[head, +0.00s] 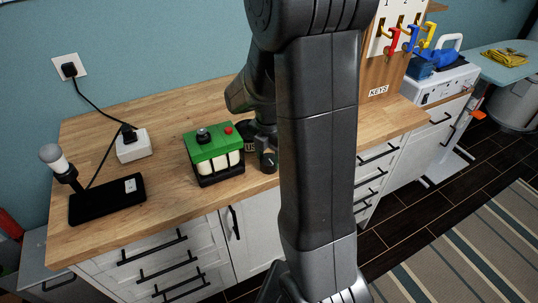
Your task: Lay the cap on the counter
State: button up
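The wooden counter (180,118) runs along the blue wall in the head view, with white drawers and doors under it. My arm stands in front of its middle and hides part of it. My gripper (266,155) is low over the counter, just right of a green-topped box, and mostly hidden behind my own arm. I cannot make out its fingers or whether they hold anything. I cannot clearly pick out a cap; dark shapes around the gripper blend together.
The green-topped box (214,155) stands close left of my gripper. A white socket box (133,144) and a black base with a lamp-like knob (107,199) are further left. A key board (393,45) stands at right. The counter's left middle has bare wood.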

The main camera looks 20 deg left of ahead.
aim_at(269, 158)
jog(key=o, duration=0.4)
jog(key=shift+r, duration=0.15)
notch_tip(269, 158, up, 12)
jog(key=shift+r, duration=0.1)
dwell(0.3)
